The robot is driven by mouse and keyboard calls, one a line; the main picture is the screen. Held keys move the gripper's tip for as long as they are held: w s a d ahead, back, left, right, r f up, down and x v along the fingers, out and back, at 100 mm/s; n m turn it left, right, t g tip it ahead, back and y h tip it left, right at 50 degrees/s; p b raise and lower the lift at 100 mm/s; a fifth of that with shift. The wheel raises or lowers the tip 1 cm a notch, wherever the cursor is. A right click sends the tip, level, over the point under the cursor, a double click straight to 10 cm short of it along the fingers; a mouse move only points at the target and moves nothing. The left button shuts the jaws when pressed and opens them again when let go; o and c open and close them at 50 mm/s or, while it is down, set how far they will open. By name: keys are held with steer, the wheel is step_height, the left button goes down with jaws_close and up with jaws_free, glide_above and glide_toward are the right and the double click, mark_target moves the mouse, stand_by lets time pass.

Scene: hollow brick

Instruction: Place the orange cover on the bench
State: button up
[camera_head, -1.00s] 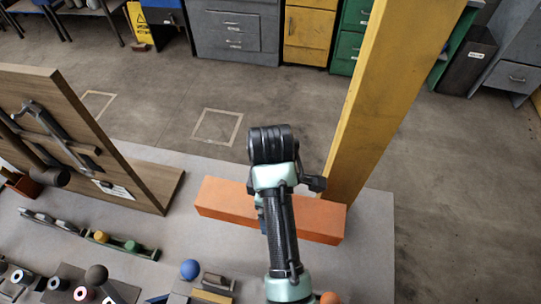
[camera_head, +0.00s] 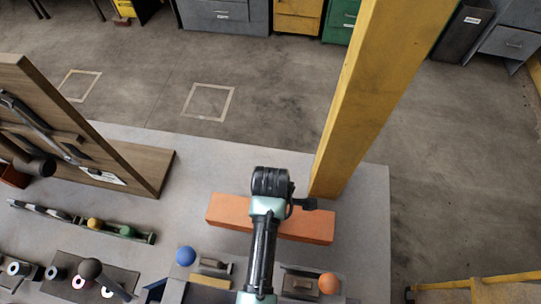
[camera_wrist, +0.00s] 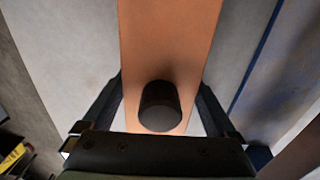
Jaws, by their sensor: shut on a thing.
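The orange cover (camera_head: 230,210) is a long block lying roughly level across the head view, over the right part of the grey bench (camera_head: 363,240). It also fills the upper middle of the wrist view (camera_wrist: 168,35). A short black cylinder (camera_wrist: 160,106) stands between the fingers in the wrist view. In the head view my arm hides the fingertips and the cover's middle. I cannot tell whether the cover's underside touches the bench.
A yellow post (camera_head: 365,90) rises just behind the cover's right end. A wooden panel (camera_head: 140,165) with tools stands at left. A blue ball (camera_head: 186,256), an orange ball (camera_head: 329,283) and small fixtures lie along the front. Bare bench lies right of the cover.

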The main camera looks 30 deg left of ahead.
steer(key=shift+f, duration=1.45)
steer(key=shift+f, duration=0.15)
steer(key=o, duration=1.2)
step_height(320, 180, up, 12)
steer(key=shift+r, duration=0.15)
